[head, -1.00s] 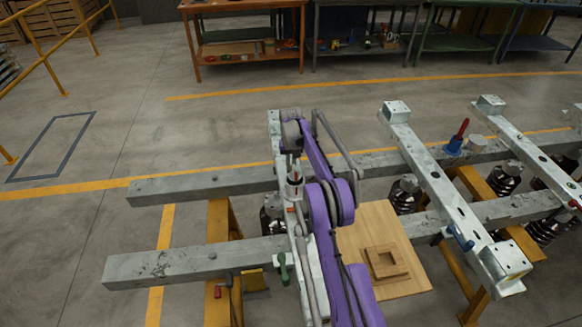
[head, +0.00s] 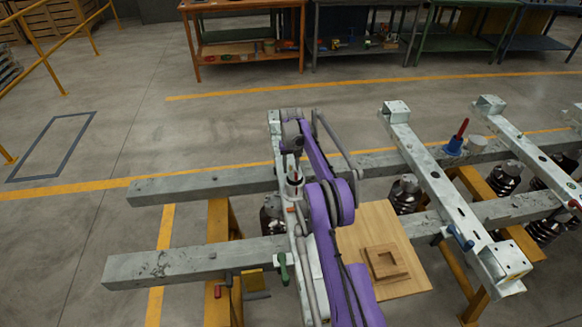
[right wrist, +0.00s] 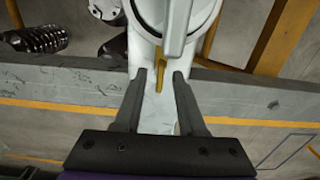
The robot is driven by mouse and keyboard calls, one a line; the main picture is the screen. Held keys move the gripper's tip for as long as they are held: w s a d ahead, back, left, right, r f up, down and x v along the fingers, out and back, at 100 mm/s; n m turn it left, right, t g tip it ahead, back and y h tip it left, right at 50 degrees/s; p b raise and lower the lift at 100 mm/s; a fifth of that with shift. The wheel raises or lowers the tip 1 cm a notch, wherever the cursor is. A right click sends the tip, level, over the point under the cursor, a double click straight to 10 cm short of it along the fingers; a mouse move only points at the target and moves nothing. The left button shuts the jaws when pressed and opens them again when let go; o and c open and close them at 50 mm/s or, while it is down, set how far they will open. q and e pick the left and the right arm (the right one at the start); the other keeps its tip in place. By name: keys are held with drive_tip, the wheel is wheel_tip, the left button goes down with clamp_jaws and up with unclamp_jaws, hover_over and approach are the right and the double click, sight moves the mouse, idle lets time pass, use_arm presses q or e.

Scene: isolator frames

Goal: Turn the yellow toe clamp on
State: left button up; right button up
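Whether a finger touches the yellow part I cannot tell. In the head view my purple right arm reaches over the pale frame, and its gripper (head: 291,150) is near the far beam; the yellow part cannot be made out there. My left gripper is not in view.
Two grey beams (head: 150,262) on yellow trestles (head: 218,225) carry the frame. A green-handled clamp (head: 282,268) and a red-handled part (head: 217,291) are at the near beam. A wooden board (head: 380,225) lies right of my arm. Dark insulators (head: 405,195) hang nearby.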

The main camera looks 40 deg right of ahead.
wheel_tip(320, 180, up, 11)
drive_tip(key=shift+p, duration=0.45)
drive_tip(key=shift+f, duration=0.1)
idle(0.4)
